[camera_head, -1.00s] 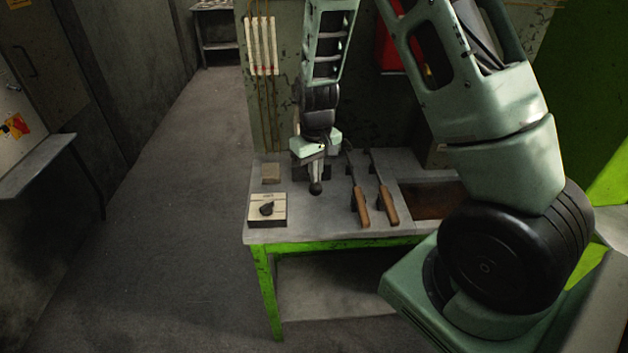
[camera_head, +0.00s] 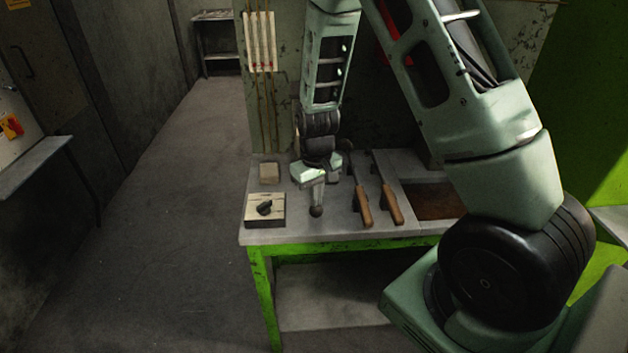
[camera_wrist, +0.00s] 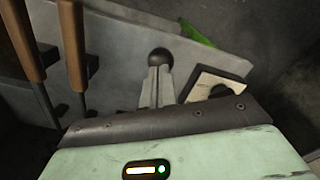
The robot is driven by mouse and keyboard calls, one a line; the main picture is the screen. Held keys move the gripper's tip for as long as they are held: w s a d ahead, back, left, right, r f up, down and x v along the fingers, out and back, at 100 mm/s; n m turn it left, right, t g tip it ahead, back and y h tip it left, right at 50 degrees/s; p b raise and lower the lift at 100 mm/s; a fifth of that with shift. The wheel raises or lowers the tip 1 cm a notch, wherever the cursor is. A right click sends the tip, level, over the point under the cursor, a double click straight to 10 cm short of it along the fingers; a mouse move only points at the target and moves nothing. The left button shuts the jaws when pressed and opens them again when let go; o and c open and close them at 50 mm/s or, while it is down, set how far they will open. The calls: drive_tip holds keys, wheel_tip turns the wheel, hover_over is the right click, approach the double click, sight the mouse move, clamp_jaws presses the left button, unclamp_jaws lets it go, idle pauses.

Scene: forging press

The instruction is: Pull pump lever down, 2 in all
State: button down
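The pump lever's black ball knob (camera_head: 316,211) shows at the front part of the grey bench top, just beyond my fingertips. My gripper (camera_head: 317,197) comes from above and behind, its pale fingers close together at the lever, right by the knob. In the wrist view the knob (camera_wrist: 160,60) sits at the tips of my fingers (camera_wrist: 157,85), which look shut on the lever. The lever's shaft and base are hidden behind my gripper and wrist.
A recessed brown tray (camera_head: 432,202) lies at the right.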

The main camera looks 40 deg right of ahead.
drive_tip(key=shift+s+f+b, duration=0.15)
drive_tip(key=shift+f+b, duration=0.75)
drive_tip(key=shift+f, duration=0.3)
wheel_tip(320, 180, up, 11)
drive_tip(key=w+p, duration=0.1)
drive_tip(key=p, duration=0.7)
drive_tip(key=shift+w+d+f+p, duration=0.15)
drive_tip(key=shift+w+d+p, duration=0.2)
drive_tip(key=shift+d, duration=0.1)
drive_tip(key=shift+f, duration=0.15)
drive_tip(key=shift+s+a+f+b, duration=0.15)
drive_tip(key=shift+s+f+b, duration=0.1)
drive_tip(key=shift+f+b, duration=0.9)
drive_tip(key=shift+s+a+f+b, duration=0.2)
drive_tip(key=shift+f+b, duration=0.7)
drive_tip(key=shift+f, duration=0.55)
drive_tip(key=shift+s+a+f+b, duration=0.1)
drive_tip(key=shift+s+f+b, duration=0.15)
drive_tip(key=shift+f+b, duration=0.9)
drive_tip(key=shift+f, duration=0.2)
drive_tip(key=shift+f, duration=0.1)
